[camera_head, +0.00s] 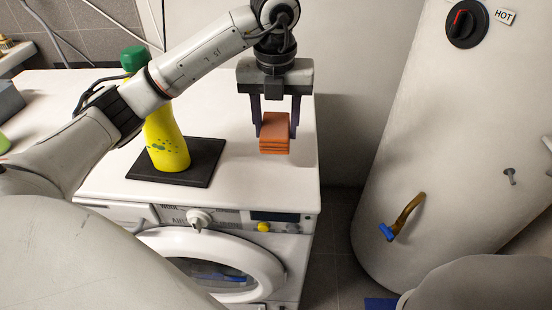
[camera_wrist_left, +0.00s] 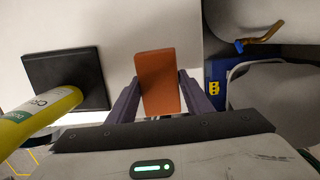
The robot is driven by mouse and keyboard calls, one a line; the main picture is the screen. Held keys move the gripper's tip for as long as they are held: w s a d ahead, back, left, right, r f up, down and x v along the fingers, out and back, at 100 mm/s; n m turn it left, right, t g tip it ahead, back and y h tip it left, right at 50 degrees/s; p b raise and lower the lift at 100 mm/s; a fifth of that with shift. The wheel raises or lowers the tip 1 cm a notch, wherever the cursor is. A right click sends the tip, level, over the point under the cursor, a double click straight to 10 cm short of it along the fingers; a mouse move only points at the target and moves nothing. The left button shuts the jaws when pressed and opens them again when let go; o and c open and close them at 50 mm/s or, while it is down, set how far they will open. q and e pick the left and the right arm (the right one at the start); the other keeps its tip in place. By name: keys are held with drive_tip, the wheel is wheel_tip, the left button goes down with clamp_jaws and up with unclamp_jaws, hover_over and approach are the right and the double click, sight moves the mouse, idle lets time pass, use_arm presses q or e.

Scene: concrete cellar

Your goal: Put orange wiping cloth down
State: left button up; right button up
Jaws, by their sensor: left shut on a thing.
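The orange wiping cloth (camera_head: 274,138) is a folded, layered stack. My left gripper (camera_head: 275,126) is shut on it, one finger on each side, above the right part of the white washing machine top (camera_head: 240,172). I cannot tell whether the cloth touches the top. In the left wrist view, the cloth (camera_wrist_left: 159,82) sits between the two fingers of the gripper (camera_wrist_left: 157,92), with the white top behind it. My right gripper is not in view.
A yellow bottle (camera_head: 166,140) with a green cap (camera_head: 134,58) stands on a black square mat (camera_head: 203,163) left of the cloth. A grey box (camera_head: 8,98) is at the far left. A white boiler (camera_head: 440,150) with a tap (camera_head: 406,214) stands right, across a floor gap.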

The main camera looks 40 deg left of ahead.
sight(276, 163)
use_arm(q)
wheel_tip(276, 163, down, 4)
drive_tip(key=shift+r+b, duration=0.15)
drive_tip(key=shift+b, duration=0.15)
drive_tip(key=shift+f, duration=1.9)
drive_tip(key=shift+f+b, duration=0.15)
drive_tip(key=shift+b, duration=0.2)
drive_tip(key=o, duration=1)
